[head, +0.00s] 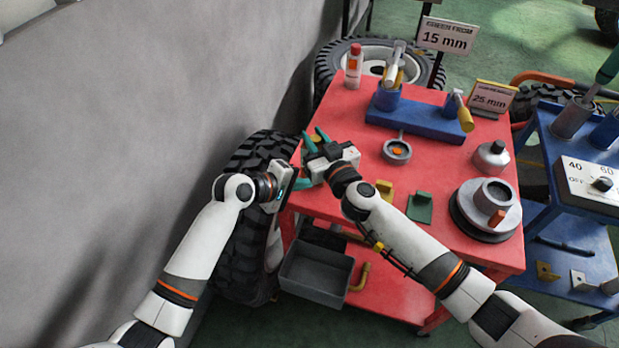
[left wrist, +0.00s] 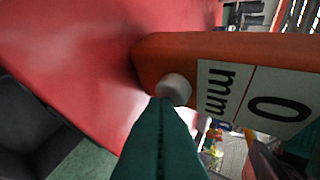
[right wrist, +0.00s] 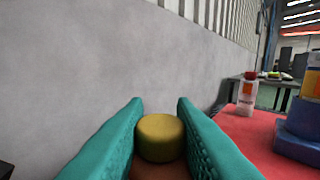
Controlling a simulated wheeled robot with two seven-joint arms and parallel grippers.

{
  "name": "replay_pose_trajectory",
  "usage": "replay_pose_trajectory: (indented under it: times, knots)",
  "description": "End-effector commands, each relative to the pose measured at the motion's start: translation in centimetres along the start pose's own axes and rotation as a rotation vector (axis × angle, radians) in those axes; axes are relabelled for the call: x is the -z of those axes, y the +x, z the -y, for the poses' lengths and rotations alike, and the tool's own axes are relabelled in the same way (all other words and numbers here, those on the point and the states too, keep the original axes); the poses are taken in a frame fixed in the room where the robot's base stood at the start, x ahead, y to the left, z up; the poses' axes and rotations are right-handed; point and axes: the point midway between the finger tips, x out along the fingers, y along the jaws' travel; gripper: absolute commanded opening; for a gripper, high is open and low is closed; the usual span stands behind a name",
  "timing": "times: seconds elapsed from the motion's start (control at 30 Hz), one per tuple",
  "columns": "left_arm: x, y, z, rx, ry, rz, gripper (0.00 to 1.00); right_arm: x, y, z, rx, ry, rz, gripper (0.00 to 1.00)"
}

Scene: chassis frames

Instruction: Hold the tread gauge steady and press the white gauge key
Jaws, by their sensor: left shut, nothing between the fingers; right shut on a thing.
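The tread gauge (left wrist: 160,50) is an orange body in the left wrist view, with a white display reading 0 mm, seen sideways. The pale round key (left wrist: 175,90) sits on its face. My left gripper (left wrist: 166,102) is shut and empty, its tips right at the key and overlapping its lower edge; I cannot tell whether they touch. My right gripper (right wrist: 160,125) is shut on a yellow cylindrical part (right wrist: 160,138), seemingly the gauge's. In the head view my right gripper (head: 315,137) and left gripper (head: 303,182) meet at the table's left edge and mostly hide the gauge.
The red table (head: 350,115) holds a blue block (head: 415,120), a round dial (head: 397,151), a grey disc stack (head: 475,222) and a red-capped bottle (head: 353,65). A tyre (head: 240,245) stands by the wall on the left. A grey bin (head: 315,275) is below.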

Motion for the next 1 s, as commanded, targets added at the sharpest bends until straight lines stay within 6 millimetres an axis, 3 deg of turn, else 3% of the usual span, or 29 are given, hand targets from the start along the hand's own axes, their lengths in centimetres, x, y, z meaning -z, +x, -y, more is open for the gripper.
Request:
replay_pose_trajectory:
  times: [0.63,1.0]
  knots:
    - [0.8,-1.2,-0.9,-0.001,0.000,0.001,0.00,0.0,0.0,0.0,-0.001,0.001,0.000,0.00]
    - [2.6,-3.7,-2.8,-0.001,0.000,0.000,0.00,0.0,0.0,0.0,0.000,0.000,0.000,0.00]
